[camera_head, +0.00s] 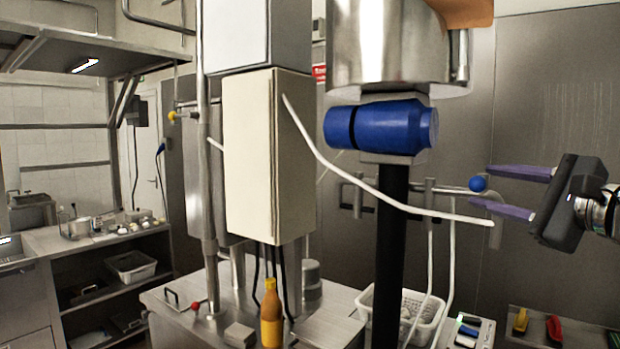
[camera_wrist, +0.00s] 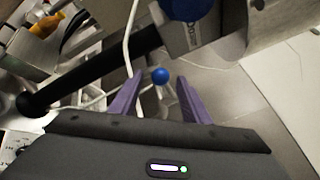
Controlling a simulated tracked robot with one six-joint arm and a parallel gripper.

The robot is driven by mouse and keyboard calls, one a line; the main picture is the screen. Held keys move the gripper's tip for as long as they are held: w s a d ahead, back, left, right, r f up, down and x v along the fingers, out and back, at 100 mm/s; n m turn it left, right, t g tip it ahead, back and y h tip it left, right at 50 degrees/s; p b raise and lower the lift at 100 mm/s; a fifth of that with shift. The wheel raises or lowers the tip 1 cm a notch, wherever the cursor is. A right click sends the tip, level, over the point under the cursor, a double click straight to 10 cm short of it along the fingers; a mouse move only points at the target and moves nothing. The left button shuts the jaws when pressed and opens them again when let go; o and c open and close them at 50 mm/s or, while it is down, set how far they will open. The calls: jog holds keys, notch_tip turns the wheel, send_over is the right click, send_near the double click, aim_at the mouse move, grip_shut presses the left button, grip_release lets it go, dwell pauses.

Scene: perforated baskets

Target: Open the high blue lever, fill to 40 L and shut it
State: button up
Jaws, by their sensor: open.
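The high blue lever ends in a round blue ball (camera_head: 478,184) on a thin metal bar, right of the black column. The ball also shows in the wrist view (camera_wrist: 160,75), in line with the gap between the fingers. My gripper (camera_head: 510,190) has two purple fingers, spread apart and empty. In the head view it is at the right, its fingertips close to the ball. In the wrist view the fingertips (camera_wrist: 158,82) lie on either side of the ball, which appears just beyond them. I cannot tell exactly how far apart they are in depth. No litre reading is legible.
A blue motor (camera_head: 380,127) sits under a steel vessel (camera_head: 392,45), on a black column (camera_head: 392,240). A white hose (camera_head: 380,193) crosses in front of the column near the lever. A white basket (camera_head: 405,312) and a yellow bottle (camera_head: 271,315) are lower down.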

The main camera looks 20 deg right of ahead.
jog(key=w, duration=0.7)
jog(key=shift+w+a, duration=0.3)
jog(key=shift+w, duration=0.1)
grip_shut()
jog(key=shift+d, duration=0.1)
dwell(0.3)
